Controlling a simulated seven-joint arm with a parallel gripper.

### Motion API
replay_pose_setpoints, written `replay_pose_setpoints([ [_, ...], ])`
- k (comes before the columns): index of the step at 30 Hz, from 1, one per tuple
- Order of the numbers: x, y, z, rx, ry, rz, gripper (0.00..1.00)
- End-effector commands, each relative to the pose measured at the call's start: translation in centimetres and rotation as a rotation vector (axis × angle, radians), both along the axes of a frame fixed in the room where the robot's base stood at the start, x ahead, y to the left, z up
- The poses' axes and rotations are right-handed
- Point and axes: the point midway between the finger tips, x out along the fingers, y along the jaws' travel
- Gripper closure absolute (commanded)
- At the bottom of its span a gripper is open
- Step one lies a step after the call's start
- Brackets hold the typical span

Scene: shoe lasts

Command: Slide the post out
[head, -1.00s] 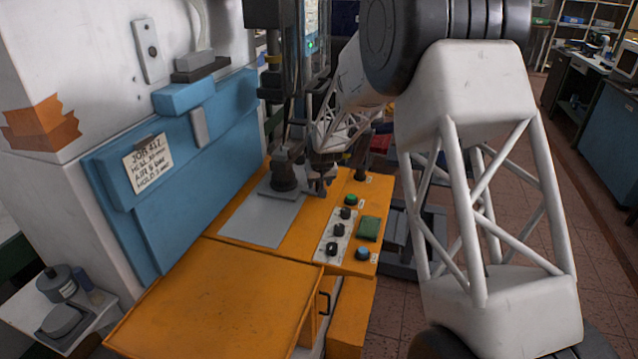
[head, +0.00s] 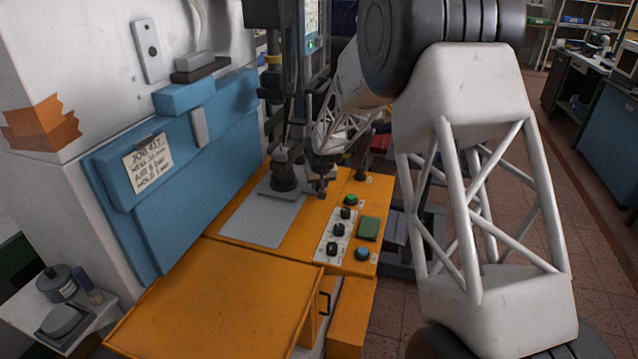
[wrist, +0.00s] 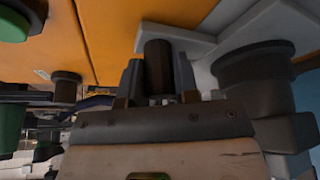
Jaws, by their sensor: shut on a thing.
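The post (wrist: 158,66) is a short dark cylinder in the middle of the wrist view. My gripper (wrist: 159,82) has one finger on each side of it and is shut on it. The post's far end shows against the pale grey plate and the orange bench top. In the head view my gripper (head: 321,184) is low over the bench, just right of the dark round fixture (head: 284,176). The post is too small and dark there to tell apart from the fingers. The fixture also shows on the right of the wrist view (wrist: 252,72), close beside the gripper.
The fixture stands on a grey plate (head: 255,222) on the orange bench (head: 215,310). A dark upright knob (head: 362,160) stands right of the gripper. The press column rises behind.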

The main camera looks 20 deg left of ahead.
Motion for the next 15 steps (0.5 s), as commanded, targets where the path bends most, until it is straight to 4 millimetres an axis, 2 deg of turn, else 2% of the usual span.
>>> replay_pose_setpoints([
  [8, -0.7, 0.0, 0.1, 0.000, -0.001, 0.001, 1.00],
  [15, -3.0, 0.0, 0.2, 0.000, -0.001, 0.001, 1.00],
])
